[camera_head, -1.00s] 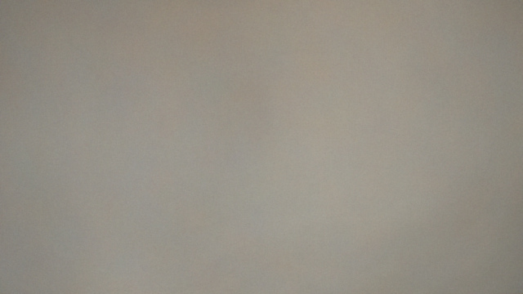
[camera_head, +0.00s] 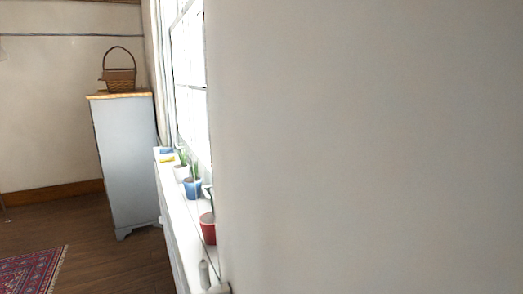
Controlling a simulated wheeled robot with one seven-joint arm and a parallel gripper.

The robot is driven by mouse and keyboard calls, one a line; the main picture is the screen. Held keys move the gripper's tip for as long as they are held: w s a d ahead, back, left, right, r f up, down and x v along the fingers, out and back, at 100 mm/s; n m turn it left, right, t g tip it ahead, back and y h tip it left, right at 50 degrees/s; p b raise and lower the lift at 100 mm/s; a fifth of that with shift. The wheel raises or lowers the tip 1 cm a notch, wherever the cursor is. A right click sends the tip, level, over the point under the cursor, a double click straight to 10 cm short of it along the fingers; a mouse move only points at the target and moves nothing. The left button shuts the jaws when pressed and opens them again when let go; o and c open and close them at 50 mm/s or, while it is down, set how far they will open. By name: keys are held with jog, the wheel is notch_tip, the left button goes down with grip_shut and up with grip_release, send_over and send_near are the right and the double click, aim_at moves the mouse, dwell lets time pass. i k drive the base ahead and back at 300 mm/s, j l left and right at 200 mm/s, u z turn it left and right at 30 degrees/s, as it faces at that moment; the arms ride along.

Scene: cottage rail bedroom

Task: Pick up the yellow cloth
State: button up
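A small yellow thing (camera_head: 167,158), which may be the yellow cloth, lies at the far end of the white window ledge (camera_head: 177,217), left of centre in the head view. It is too small to tell its shape or folds. A small blue thing (camera_head: 166,150) sits right beside or behind it. My gripper is not in view.
Several potted plants line the ledge, including a white pot (camera_head: 181,173), a blue pot (camera_head: 193,188) and a red pot (camera_head: 207,228). A plain wall (camera_head: 370,150) fills the right side close by. A grey cabinet (camera_head: 126,165) bears a wicker basket (camera_head: 119,79). Wooden floor (camera_head: 95,245) is clear beside a patterned rug (camera_head: 32,274).

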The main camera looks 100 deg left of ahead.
aim_at(169, 159)
jog(key=i+l+u, duration=0.1)
jog(key=u, duration=3.45)
jog(key=i+j, duration=0.05)
